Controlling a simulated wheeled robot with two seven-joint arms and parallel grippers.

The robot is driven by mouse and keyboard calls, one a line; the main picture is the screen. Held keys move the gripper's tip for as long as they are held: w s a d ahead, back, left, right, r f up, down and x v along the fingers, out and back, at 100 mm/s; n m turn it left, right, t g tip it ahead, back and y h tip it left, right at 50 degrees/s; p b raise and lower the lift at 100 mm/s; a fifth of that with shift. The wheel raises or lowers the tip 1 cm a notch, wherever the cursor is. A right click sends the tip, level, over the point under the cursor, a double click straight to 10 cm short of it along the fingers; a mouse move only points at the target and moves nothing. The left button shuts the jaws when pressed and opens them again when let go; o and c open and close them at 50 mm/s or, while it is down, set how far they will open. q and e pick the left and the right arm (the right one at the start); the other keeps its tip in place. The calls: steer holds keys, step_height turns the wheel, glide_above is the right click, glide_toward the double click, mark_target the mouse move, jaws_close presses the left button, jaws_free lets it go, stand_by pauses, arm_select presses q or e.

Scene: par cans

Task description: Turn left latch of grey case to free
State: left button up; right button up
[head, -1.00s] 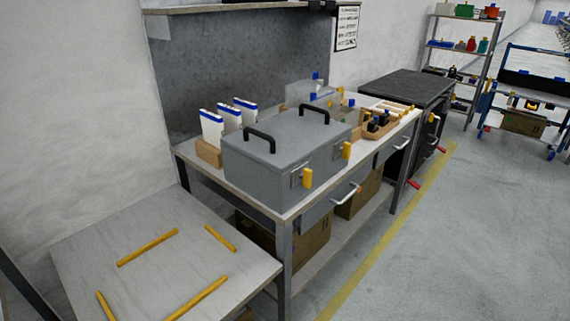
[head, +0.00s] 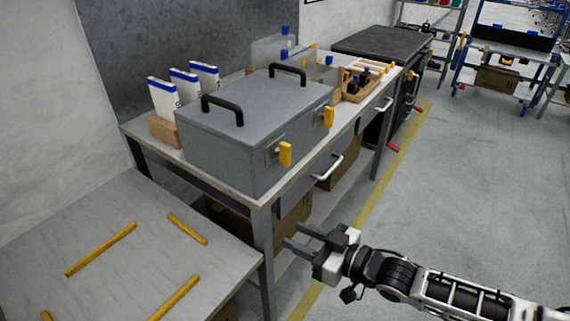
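The grey case (head: 225,152) sits closed on the workbench, with two black handles on its lid. Its left latch (head: 285,154) is a yellow tab on the front face, standing upright. The right latch (head: 328,117) is a similar yellow tab farther along the same face. My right gripper (head: 296,238) is in the lower middle of the head view, in front of the bench and below the case, apart from both latches. Its two grey fingers are spread with nothing between them. My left gripper is not in view.
The workbench (head: 275,192) has a drawer handle (head: 328,167) sticking out below the case. White binders (head: 184,86) stand behind the case. A wooden tray (head: 357,92) lies to its right. A low table (head: 105,215) with yellow strips is at left. The floor (head: 455,185) at right is clear.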

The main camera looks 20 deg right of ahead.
steer(key=t+b, duration=0.1)
steer(key=b, duration=0.2)
glide_toward(290, 151)
steer(key=v, duration=0.6)
steer(key=shift+n+y, duration=0.3)
steer(key=x, duration=0.7)
steer(key=p+x, duration=0.1)
steer(key=x, duration=0.7)
steer(key=shift+w+f, duration=0.2)
steer(key=shift+w, duration=0.15)
jaws_close()
